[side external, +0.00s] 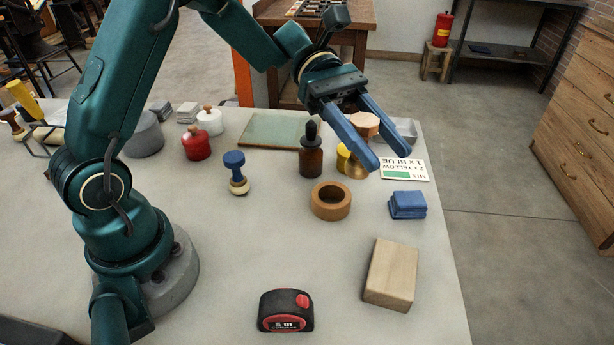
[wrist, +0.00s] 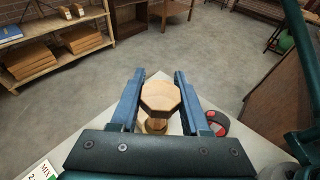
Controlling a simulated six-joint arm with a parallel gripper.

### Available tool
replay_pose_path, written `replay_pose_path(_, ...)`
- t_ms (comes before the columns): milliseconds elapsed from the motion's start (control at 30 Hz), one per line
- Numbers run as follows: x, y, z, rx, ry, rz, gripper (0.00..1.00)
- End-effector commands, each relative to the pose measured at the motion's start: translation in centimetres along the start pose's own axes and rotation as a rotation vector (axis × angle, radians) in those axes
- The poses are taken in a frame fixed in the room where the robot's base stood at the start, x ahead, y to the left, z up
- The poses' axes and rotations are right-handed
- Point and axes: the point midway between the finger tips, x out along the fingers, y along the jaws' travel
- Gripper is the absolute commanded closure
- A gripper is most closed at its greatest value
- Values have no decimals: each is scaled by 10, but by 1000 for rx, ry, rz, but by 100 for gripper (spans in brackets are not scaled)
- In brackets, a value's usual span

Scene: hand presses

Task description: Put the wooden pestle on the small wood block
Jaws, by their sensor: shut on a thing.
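My gripper (side external: 378,158) is above the far right part of the table, its blue fingers closed around a wooden pestle. The pestle's pale octagonal head (side external: 363,123) shows behind the fingers in the side view, and a rounded tan lower end shows below them. In the wrist view the pestle (wrist: 160,97) stands between the two fingers (wrist: 158,102), head towards the camera. The fingers hide its middle. The small wood block (side external: 392,275), pale and rectangular, lies flat at the front right of the table with its top bare, apart from my gripper.
A brown dropper bottle (side external: 311,155) stands just left of my fingers. A tape measure (side external: 285,311) lies left of the block. The table's right edge is close.

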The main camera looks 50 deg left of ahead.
Motion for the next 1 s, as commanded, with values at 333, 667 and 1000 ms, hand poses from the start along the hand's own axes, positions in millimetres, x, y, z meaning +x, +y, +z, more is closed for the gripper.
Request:
replay_pose_path(333, 17, 14, -7, -39, -2, 101, 100)
replay_pose_path(667, 95, 8, -27, -36, 1, 99, 100)
replay_pose_path(1000, 119, 9, -45, -38, 1, 106, 100)
